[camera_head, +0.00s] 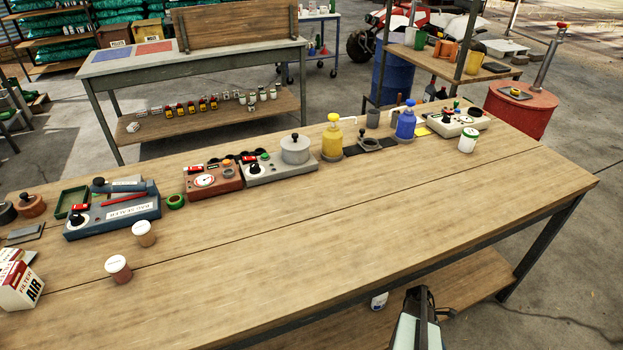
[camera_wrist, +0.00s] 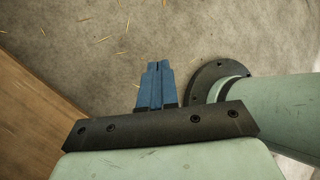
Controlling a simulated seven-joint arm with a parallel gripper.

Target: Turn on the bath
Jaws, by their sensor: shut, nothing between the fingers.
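A grey device with a round lidded pot (camera_head: 296,150), likely the bath, stands at the back middle of the bench in the head view. Its front left has a black knob (camera_head: 252,168), with a small red part and a green part behind it. I cannot read its switch state. My gripper shows in the wrist view with two blue fingers (camera_wrist: 157,68) shut together and empty, over the concrete floor. In the head view, part of my arm is at the bottom edge, off the bench's front and well away from the device; the fingertips are not clear there.
The bench (camera_head: 330,245) has a wide clear front. A red gauge box (camera_head: 213,181) stands left of the device, a yellow pump bottle (camera_head: 332,138) right of it. Further left is a blue bag sealer (camera_head: 112,215). A blue bottle (camera_head: 405,122) and white-lidded jar (camera_head: 467,141) are farther right.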

